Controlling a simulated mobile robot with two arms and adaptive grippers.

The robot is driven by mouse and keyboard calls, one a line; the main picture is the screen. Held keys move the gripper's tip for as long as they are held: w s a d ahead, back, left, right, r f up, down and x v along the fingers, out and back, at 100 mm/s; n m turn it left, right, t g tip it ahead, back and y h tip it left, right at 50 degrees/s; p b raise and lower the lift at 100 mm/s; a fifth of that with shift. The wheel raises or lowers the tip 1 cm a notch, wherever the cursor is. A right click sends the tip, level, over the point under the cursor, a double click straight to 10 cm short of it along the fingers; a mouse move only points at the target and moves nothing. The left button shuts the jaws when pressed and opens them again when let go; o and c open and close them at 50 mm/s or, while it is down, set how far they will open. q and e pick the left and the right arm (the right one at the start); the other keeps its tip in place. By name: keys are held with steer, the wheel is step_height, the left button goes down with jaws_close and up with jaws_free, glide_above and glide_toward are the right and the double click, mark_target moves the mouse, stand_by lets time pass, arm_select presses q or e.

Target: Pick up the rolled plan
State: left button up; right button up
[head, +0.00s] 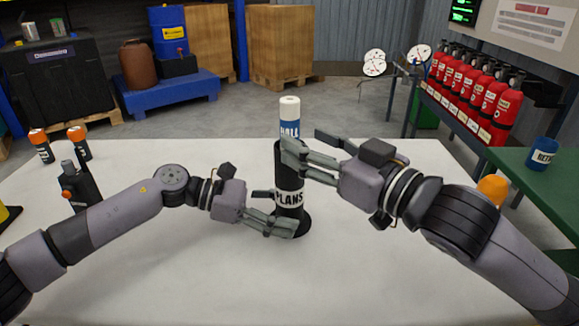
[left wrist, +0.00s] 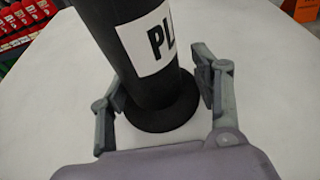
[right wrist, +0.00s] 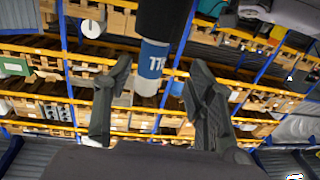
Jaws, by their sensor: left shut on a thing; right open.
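The rolled plan (head: 290,117) is a white roll with a blue lettered band. It stands upright in the black tube marked PLANS (head: 289,180), with its upper part showing and its lower part hidden inside. My left gripper (head: 276,211) is shut on the tube low down, just above its round foot; the left wrist view shows a finger on each side of the tube (left wrist: 125,50). My right gripper (head: 303,144) is open at the height of the tube's mouth. In the right wrist view the roll (right wrist: 151,68) shows between its spread fingers, without clear contact.
The white table (head: 150,270) is mostly clear. Two orange-capped bottles (head: 79,142) and a dark orange-knobbed item (head: 78,188) stand at its left. An orange ball-shaped top (head: 492,190) shows behind my right arm. A green bench (head: 535,185) with a blue cup (head: 541,154) is at the right.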

mark_target(296, 133)
steer(key=shift+w+d+x, duration=0.15)
steer(key=shift+x, duration=1.4)
steer(key=shift+w+d+x, duration=0.15)
steer(key=shift+x, duration=1.4)
steer(key=shift+r, duration=0.1)
steer(key=shift+c, duration=0.2)
jaws_close()
